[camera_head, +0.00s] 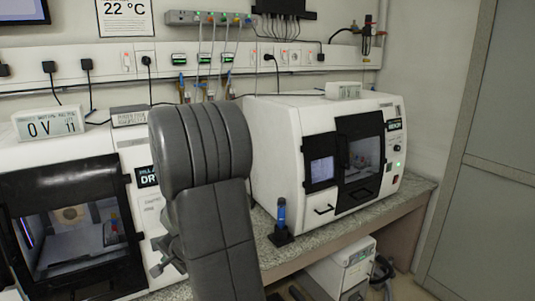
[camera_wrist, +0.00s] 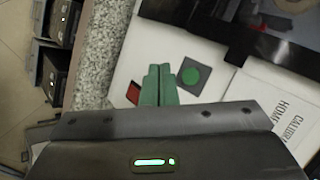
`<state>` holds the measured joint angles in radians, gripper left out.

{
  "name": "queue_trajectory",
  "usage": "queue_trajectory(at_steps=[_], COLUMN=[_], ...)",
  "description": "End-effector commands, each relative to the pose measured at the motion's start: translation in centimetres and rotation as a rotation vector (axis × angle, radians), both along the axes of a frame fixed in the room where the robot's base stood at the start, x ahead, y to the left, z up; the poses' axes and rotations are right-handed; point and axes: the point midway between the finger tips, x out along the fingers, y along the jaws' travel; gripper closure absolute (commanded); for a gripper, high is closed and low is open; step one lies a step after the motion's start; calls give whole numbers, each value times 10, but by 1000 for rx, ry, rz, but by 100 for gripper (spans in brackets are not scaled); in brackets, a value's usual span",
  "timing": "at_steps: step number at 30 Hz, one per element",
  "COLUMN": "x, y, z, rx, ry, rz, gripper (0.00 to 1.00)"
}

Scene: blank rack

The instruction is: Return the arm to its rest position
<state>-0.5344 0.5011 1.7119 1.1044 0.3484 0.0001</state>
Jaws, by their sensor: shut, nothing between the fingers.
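My gripper (camera_wrist: 158,85) shows in the wrist view as two green fingers closed together, with nothing between them. It is over the white front of a machine (camera_wrist: 120,68), close to a round green button (camera_wrist: 191,75) on a grey square and a red switch (camera_wrist: 133,92). I cannot tell whether the fingers touch the panel.
The left machine (camera_head: 135,158) and right machine (camera_head: 280,150) stand on a speckled bench (camera_head: 330,236). A blue-topped tube in a black stand (camera_head: 281,222) is on the bench, just right of my arm. Another white device (camera_head: 340,268) sits below. A grey door (camera_head: 485,150) is at right.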

Motion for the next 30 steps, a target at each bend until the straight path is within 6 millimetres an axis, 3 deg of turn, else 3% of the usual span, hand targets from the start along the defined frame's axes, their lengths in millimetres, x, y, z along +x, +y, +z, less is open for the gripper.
queue_trajectory(at_steps=[6, 12, 23, 30], x=[-24, -32, -29, -9], y=[-14, -19, -18, -5], z=[-1, 0, 1, 1], rx=[0, 0, -1, -1], ry=[-1, 0, 1, 2], rz=[1, 1, 1, 1], gripper=[100, 100, 100, 100])
